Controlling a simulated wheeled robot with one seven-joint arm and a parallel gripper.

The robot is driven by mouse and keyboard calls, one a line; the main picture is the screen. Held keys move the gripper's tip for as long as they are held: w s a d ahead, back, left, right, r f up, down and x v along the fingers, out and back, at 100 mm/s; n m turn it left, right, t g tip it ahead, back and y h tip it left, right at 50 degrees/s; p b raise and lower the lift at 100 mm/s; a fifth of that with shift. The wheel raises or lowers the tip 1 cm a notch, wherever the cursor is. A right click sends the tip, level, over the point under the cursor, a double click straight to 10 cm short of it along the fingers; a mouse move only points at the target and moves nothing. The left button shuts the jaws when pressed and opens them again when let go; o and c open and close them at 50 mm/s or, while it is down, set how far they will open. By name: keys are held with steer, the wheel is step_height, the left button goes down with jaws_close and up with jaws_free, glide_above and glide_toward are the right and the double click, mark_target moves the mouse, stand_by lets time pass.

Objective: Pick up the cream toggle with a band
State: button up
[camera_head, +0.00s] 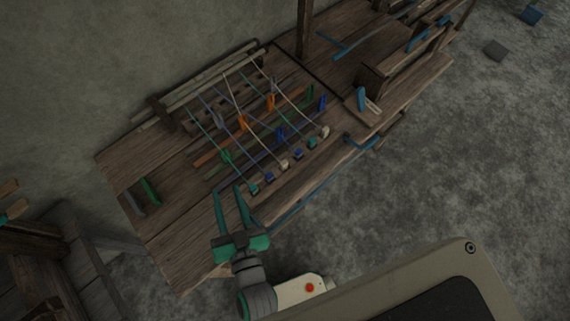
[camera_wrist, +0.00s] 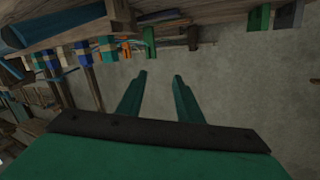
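Two cream toggles sit in the row of toggles along the loom's front edge in the head view. One (camera_head: 284,166) is mid-row, the other (camera_head: 325,131) at the far right end. Both are too small to tell which has a band. My gripper (camera_head: 228,188) is open and empty, left of the row's near end and apart from both cream toggles. Its two green fingers (camera_wrist: 160,75) stand apart in the wrist view, with only grey surface between them.
The row also has teal (camera_head: 253,189) and blue (camera_head: 269,177) toggles, with cords running back across the wooden loom (camera_head: 130,163). Orange, green and blue clips stand among the cords. A blue-handled tool (camera_head: 361,99) lies at right. The floor in front is clear.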

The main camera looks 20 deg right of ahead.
steer(key=w+a+r+n+t+y, duration=0.1)
steer(key=w+a+r+y, duration=0.15)
steer(key=w+r, duration=0.5)
steer(key=w+a+r+n+t+y, duration=0.1)
steer(key=w+a+r+y, duration=0.15)
steer(key=w+r, duration=0.5)
steer(key=w+a+r+n+g+y, duration=0.6)
steer(key=a+r+n+y, duration=0.4)
steer(key=n, duration=0.5)
steer(key=n+g+h, duration=0.8)
steer(key=g+h, duration=0.5)
steer(key=h, duration=0.2)
glide_above(283, 163)
steer(key=f, duration=2.2)
steer(key=shift+w+a, duration=0.1)
steer(key=shift+w, duration=0.15)
steer(key=shift+s+f, duration=0.15)
steer(key=shift+f, duration=1.2)
steer(key=shift+s+f, duration=0.1)
steer(key=shift+f, duration=1.25)
